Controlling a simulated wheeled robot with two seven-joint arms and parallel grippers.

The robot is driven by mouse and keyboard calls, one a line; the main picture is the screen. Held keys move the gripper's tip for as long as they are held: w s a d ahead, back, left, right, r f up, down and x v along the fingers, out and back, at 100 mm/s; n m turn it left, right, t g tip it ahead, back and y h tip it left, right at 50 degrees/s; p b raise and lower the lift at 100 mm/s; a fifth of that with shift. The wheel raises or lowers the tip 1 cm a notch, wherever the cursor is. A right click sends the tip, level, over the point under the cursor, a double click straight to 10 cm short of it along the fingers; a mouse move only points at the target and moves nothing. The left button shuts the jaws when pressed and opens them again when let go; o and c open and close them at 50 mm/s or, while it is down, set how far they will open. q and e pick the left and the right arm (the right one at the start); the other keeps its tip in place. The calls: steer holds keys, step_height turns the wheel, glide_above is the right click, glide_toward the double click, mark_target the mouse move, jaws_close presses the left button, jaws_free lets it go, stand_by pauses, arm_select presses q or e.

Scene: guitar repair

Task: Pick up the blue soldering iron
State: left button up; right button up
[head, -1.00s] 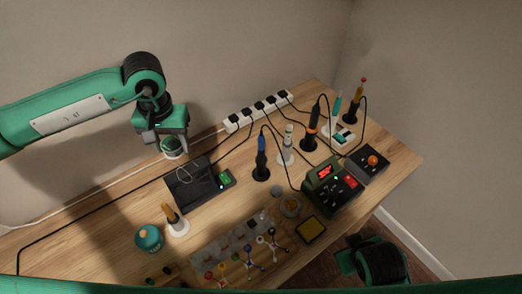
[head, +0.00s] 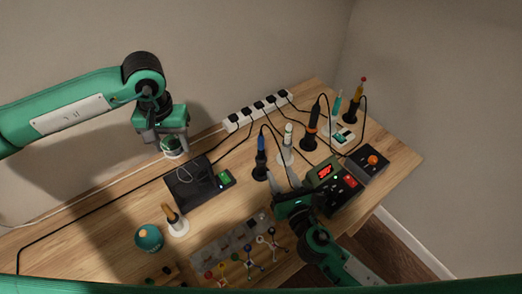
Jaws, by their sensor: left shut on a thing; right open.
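The blue soldering iron (head: 261,145) stands upright in a black stand (head: 260,173) near the middle of the bench, with a black cable from its top. My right gripper (head: 282,181) is open and empty, just to the right of the stand and slightly nearer the front edge. Its fingers point toward the back of the bench; I cannot tell if they touch the stand. My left gripper (head: 171,141) is at the back left, shut on a small green and white thing (head: 172,152), partly hidden by the jaws.
A white holder (head: 286,157) and an orange-black iron (head: 313,118) stand to the right. A power strip (head: 258,110) lies behind. The station with a red display (head: 325,171) and a parts tray (head: 232,243) flank my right arm. A black station (head: 193,190) lies left.

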mark_target(262, 149)
arm_select(q)
steer(key=shift+r, duration=0.15)
step_height(262, 149, up, 2)
steer(key=shift+r+p, duration=0.1)
steer(key=shift+p, duration=1.1)
arm_select(e)
steer(key=shift+n+y, duration=0.5)
steer(key=shift+n, duration=0.4)
steer(key=x, duration=0.8)
steer(key=a+x, duration=0.1)
steer(key=x, duration=0.3)
steer(key=shift+f, duration=0.25)
steer(key=shift+s, duration=0.1)
steer(key=shift+c, duration=0.6)
jaws_close()
steer(key=shift+r, duration=0.1)
